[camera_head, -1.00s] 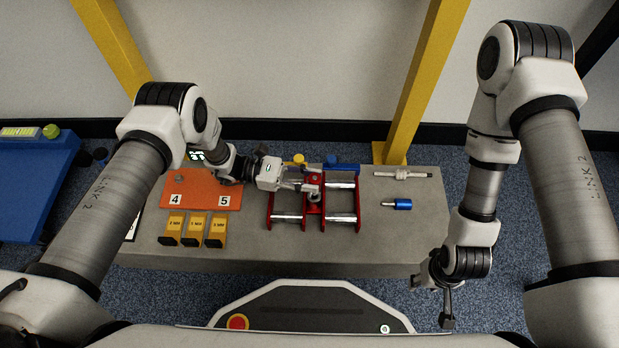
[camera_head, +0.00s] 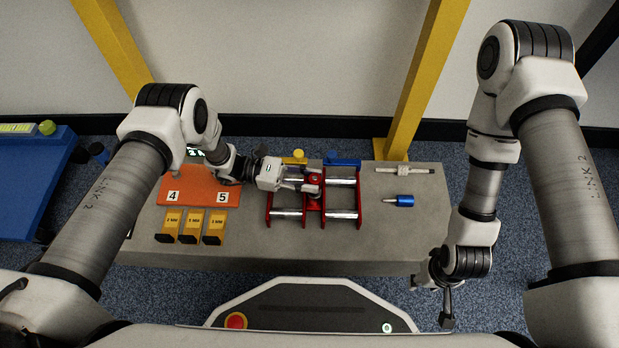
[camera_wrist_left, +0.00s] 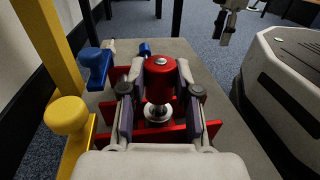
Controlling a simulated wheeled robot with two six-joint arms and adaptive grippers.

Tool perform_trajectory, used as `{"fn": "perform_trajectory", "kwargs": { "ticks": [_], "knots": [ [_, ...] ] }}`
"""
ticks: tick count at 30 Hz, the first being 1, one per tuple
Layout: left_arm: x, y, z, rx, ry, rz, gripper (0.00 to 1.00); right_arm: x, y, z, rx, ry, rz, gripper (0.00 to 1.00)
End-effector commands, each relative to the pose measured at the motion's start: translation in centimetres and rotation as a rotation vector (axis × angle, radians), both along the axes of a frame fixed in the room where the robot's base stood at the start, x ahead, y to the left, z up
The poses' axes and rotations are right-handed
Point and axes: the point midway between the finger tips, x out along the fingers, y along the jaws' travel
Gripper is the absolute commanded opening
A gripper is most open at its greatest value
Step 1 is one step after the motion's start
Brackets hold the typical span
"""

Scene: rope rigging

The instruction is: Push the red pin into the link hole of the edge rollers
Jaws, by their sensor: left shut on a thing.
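The edge rollers (camera_head: 345,216), red frames with shiny metal rollers, lie on the grey bench. My left gripper (camera_head: 312,184) is over the middle of them, its fingers shut on the red pin (camera_head: 314,178). In the left wrist view the red pin (camera_wrist_left: 159,78) stands upright between the two fingers of the left gripper (camera_wrist_left: 160,92). Its metal lower end (camera_wrist_left: 157,112) shows above the red frame. The link hole is hidden under the pin, so I cannot tell how deep the pin sits. My right gripper (camera_head: 446,303) hangs empty beyond the bench's front right corner; its jaw opening is unclear.
The bench (camera_head: 290,256) also holds an orange plate (camera_head: 200,186) marked 4 and 5, several yellow blocks (camera_head: 191,226), a blue-handled tool (camera_head: 398,200) and a metal rod (camera_head: 403,169). Yellow and blue knobs stand behind the rollers. A yellow post (camera_head: 420,85) rises behind.

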Motion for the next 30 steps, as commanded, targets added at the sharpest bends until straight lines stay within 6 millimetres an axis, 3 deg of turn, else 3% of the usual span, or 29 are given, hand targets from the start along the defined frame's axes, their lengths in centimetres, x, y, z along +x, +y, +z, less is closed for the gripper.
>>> {"fn": "perform_trajectory", "kwargs": {
  "ticks": [18,19,21,30],
  "knots": [
    [0.0,0.0,-1.5,0.000,0.000,0.000,0.00,0.0,0.0,-1.3,0.000,0.000,0.000,0.40],
    [0.0,0.0,-1.4,0.000,0.000,0.000,0.38,0.0,0.0,-1.2,0.000,0.000,0.000,0.40],
    [0.0,0.0,-1.3,0.000,0.000,0.000,0.60,0.0,0.0,-1.2,0.000,0.000,0.000,0.40],
    [0.0,0.1,-1.4,0.000,0.000,0.000,0.60,0.0,0.0,-1.2,0.000,0.000,0.000,0.40]
  ]
}}
